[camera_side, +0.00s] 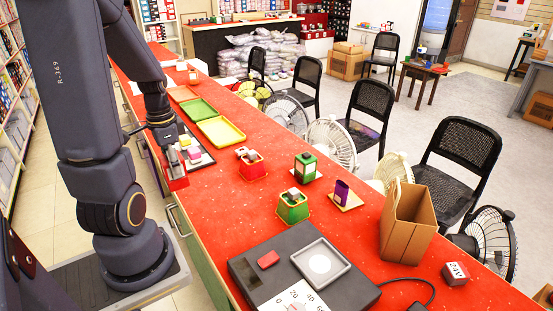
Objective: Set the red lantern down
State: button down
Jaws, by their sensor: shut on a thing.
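My gripper (171,152) is at the left edge of the long red counter, pointing down. It is shut on the red lantern (177,181), a small red-framed thing with a pale panel, partly covered by the fingers. A similar green lantern (305,168) stands upright farther right on the counter.
Yellow (220,131) and green (197,110) trays lie behind. Red (252,168) and green (292,211) bins, a purple cup (341,190), a paper bag (405,225) and a dark scale (285,246) occupy the counter. Bare red surface shows between them.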

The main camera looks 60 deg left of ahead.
jog(key=shift+w+a+f, duration=1.45)
jog(key=shift+w+f, duration=0.15)
jog(key=shift+f, duration=0.5)
jog(key=shift+w+a+f, duration=1.45)
jog(key=shift+w+f, duration=0.15)
jog(key=shift+f, duration=0.45)
jog(key=shift+w+a+f, duration=1.45)
jog(key=shift+w+f, duration=0.15)
jog(key=shift+f, duration=0.5)
jog(key=shift+f, duration=0.1)
jog(key=shift+c, duration=1.8)
grip_release()
